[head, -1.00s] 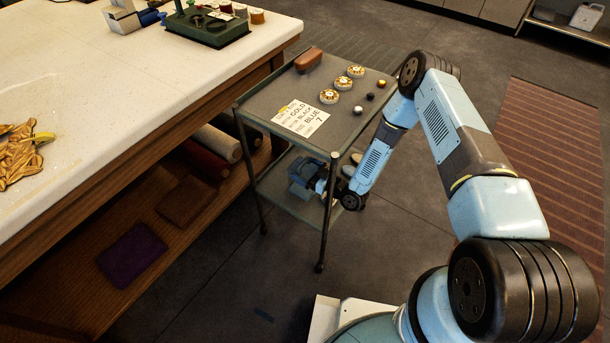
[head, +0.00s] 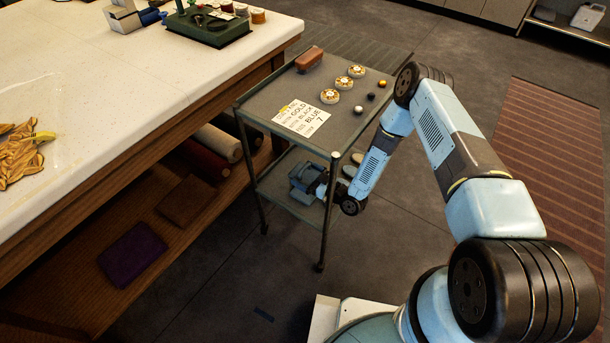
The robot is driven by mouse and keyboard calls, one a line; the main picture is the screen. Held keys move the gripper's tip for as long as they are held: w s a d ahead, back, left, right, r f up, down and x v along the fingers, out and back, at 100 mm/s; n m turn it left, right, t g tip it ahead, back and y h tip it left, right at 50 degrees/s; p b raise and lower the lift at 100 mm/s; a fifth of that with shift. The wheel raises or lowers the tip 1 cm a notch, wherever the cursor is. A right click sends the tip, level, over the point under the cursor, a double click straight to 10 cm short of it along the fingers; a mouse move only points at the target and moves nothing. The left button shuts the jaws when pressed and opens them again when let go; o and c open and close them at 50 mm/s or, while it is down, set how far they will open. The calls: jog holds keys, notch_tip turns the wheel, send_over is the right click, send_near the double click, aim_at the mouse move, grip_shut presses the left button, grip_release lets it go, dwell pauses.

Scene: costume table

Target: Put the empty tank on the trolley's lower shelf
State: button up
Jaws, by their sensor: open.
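A blue-grey boxy object (head: 303,172), which looks like the tank, rests on the trolley's lower shelf (head: 272,184), under the top shelf. My arm reaches in low from the right, beside the front corner post. My gripper (head: 322,187) is open at the right side of the tank. The post and the wrist partly hide the fingers, so I cannot tell whether they touch it. The trolley's top shelf (head: 262,103) is above.
The top shelf holds a lettered card (head: 302,118), a brown case (head: 309,59), round white-and-gold items (head: 330,96) and small balls. Pale round items (head: 350,171) lie right of my gripper. A worktable (head: 130,120) with gold cloth (head: 20,158) stands left.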

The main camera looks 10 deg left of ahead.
jog(key=v, duration=1.2)
jog(key=shift+f, duration=0.1)
